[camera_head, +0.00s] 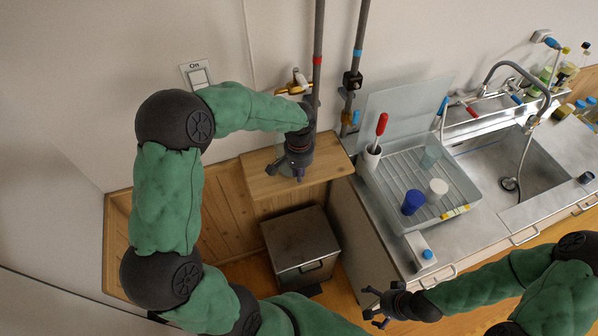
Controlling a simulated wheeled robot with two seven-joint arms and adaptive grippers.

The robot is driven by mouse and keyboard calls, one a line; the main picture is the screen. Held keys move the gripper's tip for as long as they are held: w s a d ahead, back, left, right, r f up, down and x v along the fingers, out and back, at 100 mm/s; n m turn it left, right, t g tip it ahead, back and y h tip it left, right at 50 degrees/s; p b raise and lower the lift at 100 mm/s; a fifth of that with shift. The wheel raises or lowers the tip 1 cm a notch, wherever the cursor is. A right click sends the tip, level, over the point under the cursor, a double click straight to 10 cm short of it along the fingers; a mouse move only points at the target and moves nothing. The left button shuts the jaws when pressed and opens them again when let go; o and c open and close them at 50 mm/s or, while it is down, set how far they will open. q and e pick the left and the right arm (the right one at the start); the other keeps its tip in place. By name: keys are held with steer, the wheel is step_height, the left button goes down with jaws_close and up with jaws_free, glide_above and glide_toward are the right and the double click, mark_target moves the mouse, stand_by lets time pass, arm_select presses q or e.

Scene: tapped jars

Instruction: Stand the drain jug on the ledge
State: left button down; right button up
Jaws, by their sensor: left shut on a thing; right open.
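The ledge (262,184) is a light wooden shelf against the wall, left of the sink counter. My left gripper (299,177) reaches in from the left and points down over the ledge. It is shut on the drain jug (283,163), a pale, clear vessel mostly hidden behind the gripper. The jug appears upright at the ledge; I cannot tell whether its base touches the wood. A brass tap (295,87) is on the wall above the ledge. My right gripper (373,306) is open and empty, low in front of the counter.
A metal bin (301,240) stands on the floor below the ledge. Two grey pipes (318,55) rise behind it. On the counter, a drying rack (455,187) holds blue and white cups, beside the sink (510,165). The ledge's left part is clear.

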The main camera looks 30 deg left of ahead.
arm_select(q)
steer(key=shift+f, duration=0.1)
stand_by(0.3)
steer(key=c, duration=1.2)
jaws_free()
step_height(320, 180, up, 12)
